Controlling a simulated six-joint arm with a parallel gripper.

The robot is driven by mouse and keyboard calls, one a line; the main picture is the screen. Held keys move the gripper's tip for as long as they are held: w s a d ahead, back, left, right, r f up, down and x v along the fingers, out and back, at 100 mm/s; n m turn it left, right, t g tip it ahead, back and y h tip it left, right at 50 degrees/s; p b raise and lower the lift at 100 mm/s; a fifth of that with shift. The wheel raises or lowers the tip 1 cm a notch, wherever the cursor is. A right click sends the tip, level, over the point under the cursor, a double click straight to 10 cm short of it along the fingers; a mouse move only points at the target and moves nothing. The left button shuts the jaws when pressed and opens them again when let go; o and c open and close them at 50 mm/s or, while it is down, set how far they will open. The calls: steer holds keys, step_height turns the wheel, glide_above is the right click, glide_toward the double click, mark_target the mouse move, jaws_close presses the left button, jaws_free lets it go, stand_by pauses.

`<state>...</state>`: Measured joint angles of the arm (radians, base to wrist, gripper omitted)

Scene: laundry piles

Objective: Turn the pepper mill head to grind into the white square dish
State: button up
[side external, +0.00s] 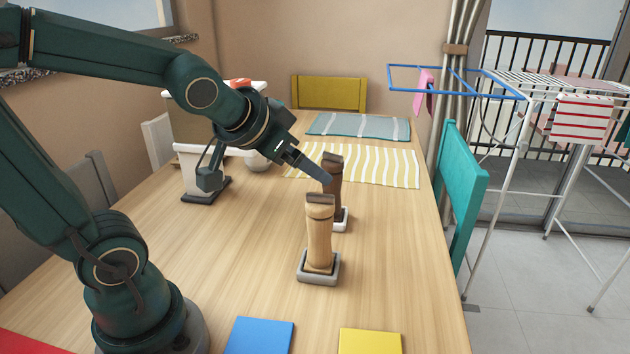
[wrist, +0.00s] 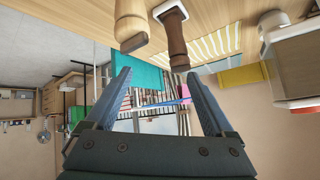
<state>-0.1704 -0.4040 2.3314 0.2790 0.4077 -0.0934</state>
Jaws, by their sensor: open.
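A dark brown pepper mill (side external: 334,194) stands upright in a white square dish (side external: 343,224), partly hidden behind a pale wooden mill (side external: 319,235). The pale mill stands in a grey square dish (side external: 318,279). My gripper (side external: 320,174) is tilted down, with a finger beside the dark mill's head. In the wrist view, which is upside down, my open gripper (wrist: 158,74) has nothing between its fingers. There the dark mill (wrist: 176,42) points toward the gap, nearer the right finger, and the pale mill (wrist: 131,22) is left of it. Contact cannot be told.
Striped cloths lie behind, one yellow and white (side external: 370,166). Blue (side external: 260,336) and yellow (side external: 370,342) squares lie at the front. A teal chair (side external: 463,190) stands at the right edge.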

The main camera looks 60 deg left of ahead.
mark_target(324, 161)
steer(key=s+d+f+g+h, duration=0.35)
steer(key=s+d, duration=0.35)
steer(key=s, duration=0.5)
steer(key=w+d+n+g+h, duration=0.2)
steer(key=d+n+g+h, duration=0.2)
steer(key=d+n+h, duration=0.15)
steer(key=w+a+r+n+t+h, duration=0.1)
steer(key=w+n+t+h, duration=0.1)
steer(key=w+n+h, duration=0.3)
steer(key=w+a+r+n+t+h, duration=0.2)
steer(key=w+n, duration=0.4)
steer(key=w, duration=0.2)
steer(key=w+a+f+n+t+y, duration=0.1)
steer(key=w+a+n+t, duration=0.1)
steer(key=a+n+t, duration=0.1)
steer(key=w+a+f+n+t+y, duration=0.1)
steer(key=w+a+n+t+y, duration=0.1)
steer(key=a, duration=0.6)
steer(key=w+a+f+n+t+y, duration=0.1)
steer(key=w+a+f+n+t, duration=0.1)
steer(key=a+n+t, duration=0.4)
steer(key=shift+w+n, duration=0.75)
steer(key=shift+w, duration=0.1)
steer(key=f, duration=0.1)
steer(key=a+f+n+y, duration=0.1)
steer(key=shift+s+a+f+n+y, duration=0.1)
steer(key=shift+a+f+n+y, duration=0.2)
steer(key=shift+f+y, duration=0.1)
steer(key=shift+f, duration=0.25)
steer(key=x, duration=0.5)
